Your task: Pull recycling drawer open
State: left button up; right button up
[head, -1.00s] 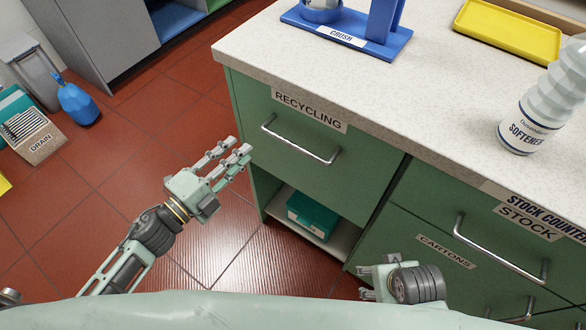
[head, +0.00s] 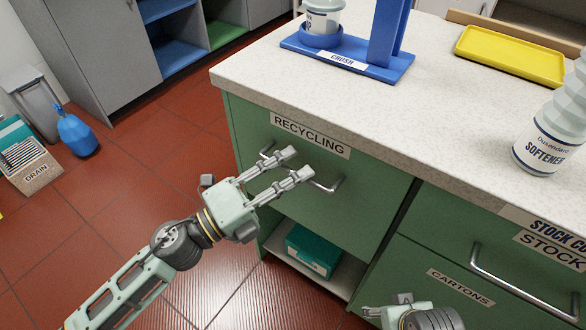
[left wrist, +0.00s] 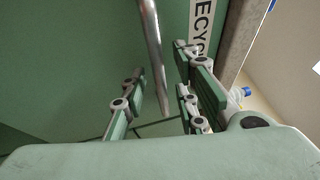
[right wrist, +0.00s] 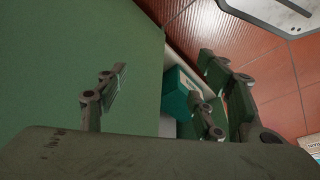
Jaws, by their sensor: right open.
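The green recycling drawer (head: 345,195) is flush in the counter, under a label (head: 310,136) reading RECYCLING. Its metal bar handle (head: 328,185) is partly hidden behind my left fingers in the head view. My left gripper (head: 291,164) is open, its fingers pointing at the handle. In the left wrist view the handle (left wrist: 152,55) runs between the spread fingers (left wrist: 158,85), with no finger clearly closed on it. My right gripper (right wrist: 160,95) is open and empty, low by the cabinet front; in the head view only its back part shows at the bottom.
An open shelf below the drawer holds a teal box (head: 313,251). The cartons drawer (head: 440,265) with its own handle (head: 520,287) is to the right. The countertop (head: 440,110) holds a blue crusher stand (head: 345,62), yellow tray (head: 510,55) and softener bottle (head: 548,140).

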pick_arm(q)
jog(key=shift+w+d, duration=0.15)
jog(key=shift+d, duration=0.05)
grip_shut()
dwell(0.6)
